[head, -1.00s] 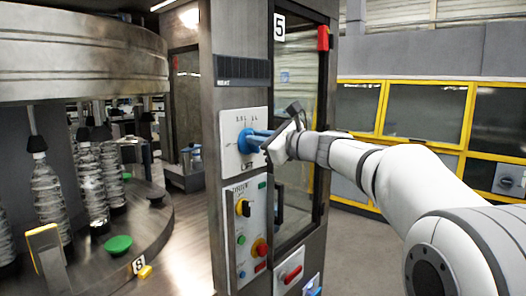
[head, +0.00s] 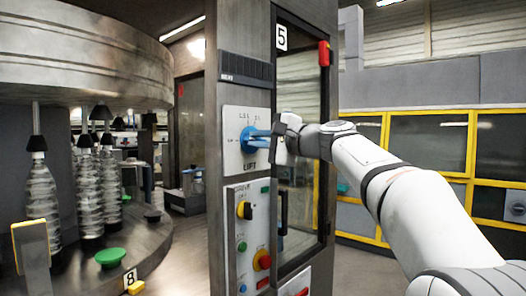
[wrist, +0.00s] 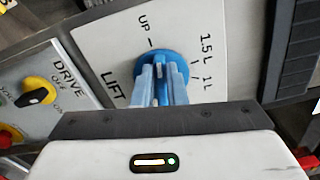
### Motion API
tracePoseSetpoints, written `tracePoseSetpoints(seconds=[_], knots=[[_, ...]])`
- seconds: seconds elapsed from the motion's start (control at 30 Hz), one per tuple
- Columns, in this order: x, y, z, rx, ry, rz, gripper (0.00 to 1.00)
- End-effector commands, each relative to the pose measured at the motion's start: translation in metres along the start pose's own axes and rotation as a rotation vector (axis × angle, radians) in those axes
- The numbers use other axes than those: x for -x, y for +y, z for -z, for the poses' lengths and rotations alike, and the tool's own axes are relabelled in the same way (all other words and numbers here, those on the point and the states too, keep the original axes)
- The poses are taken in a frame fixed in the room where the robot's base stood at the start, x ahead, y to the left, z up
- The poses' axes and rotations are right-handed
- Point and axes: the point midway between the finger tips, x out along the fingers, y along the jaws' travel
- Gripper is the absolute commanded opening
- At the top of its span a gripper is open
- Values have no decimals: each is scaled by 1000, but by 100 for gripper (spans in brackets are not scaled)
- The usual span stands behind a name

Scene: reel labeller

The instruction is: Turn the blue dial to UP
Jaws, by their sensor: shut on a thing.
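The blue dial (head: 245,139) sits on the white LIFT panel (head: 232,170) on the machine's column. In the wrist view the dial (wrist: 140,61) shows beside the printed marks UP, 1.5 L and 1 L. In the wrist view the gripper (wrist: 164,80) has one finger on each side of the grip.
Below is the DRIVE panel (head: 233,222) with a yellow-and-black knob (head: 244,210) and a red button (head: 262,260). A glass door (head: 300,190) with a red block (head: 324,53) stands to the right. Bottles (head: 42,200) stand on the carousel at left.

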Motion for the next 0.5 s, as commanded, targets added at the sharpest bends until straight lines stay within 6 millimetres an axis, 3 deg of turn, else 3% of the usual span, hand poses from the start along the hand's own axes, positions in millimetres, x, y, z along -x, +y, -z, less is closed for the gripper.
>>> tracePoseSetpoints(seconds=[0.5], knots=[[0, 2, -2, 205, -3, 4, 0]])
